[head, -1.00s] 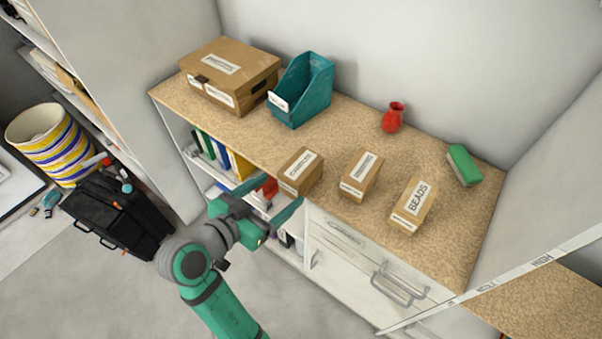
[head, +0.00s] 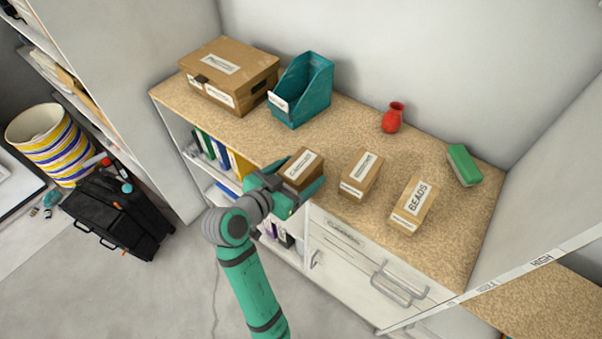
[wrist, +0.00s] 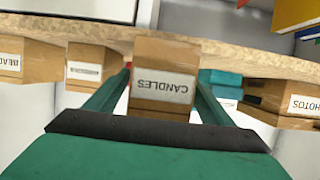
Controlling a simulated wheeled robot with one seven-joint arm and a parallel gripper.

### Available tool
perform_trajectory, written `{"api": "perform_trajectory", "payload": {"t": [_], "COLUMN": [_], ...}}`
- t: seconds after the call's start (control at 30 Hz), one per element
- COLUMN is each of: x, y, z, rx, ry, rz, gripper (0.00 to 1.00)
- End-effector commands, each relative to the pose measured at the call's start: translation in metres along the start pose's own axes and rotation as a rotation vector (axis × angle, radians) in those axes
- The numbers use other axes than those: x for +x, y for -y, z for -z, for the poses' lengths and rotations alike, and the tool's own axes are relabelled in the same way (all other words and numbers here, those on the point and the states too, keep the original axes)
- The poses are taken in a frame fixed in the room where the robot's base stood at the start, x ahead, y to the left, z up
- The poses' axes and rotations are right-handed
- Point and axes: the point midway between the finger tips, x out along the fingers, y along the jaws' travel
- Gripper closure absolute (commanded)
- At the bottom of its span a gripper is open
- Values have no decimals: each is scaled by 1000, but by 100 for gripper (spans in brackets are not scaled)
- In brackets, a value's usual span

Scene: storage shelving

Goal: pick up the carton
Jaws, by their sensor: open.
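A small brown carton (head: 304,170) with a white label stands at the front edge of the speckled shelf top (head: 340,125). In the wrist view the carton (wrist: 164,55) shows its label upside down, reading CANDLES. My gripper (head: 297,181) is open at this carton, with one green finger on each side of it. In the wrist view the carton stands between the gripper's fingers (wrist: 163,82). I cannot tell whether either finger touches it. The finger and wrist hide part of its front and left side in the head view.
Another labelled carton (head: 360,178) and the BEADS carton (head: 411,204) stand to the right. A large box (head: 228,72) and a teal file holder (head: 305,92) stand behind left. A red vase (head: 393,118) and a green-topped block (head: 464,165) are farther right.

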Motion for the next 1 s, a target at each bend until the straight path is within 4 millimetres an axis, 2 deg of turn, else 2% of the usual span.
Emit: {"api": "perform_trajectory", "payload": {"t": [0.23, 0.27, 0.43, 0.77, 1.0], "x": [4, 4, 4, 3, -3], "y": [0, 0, 0, 0, 1], "z": [0, 0, 0, 2, 20], "rx": [1, 1, 1, 1, 3], "ry": [0, 0, 0, -1, -3], "rz": [1, 1, 1, 1, 2], "gripper": [24, 29, 70, 72, 72]}}
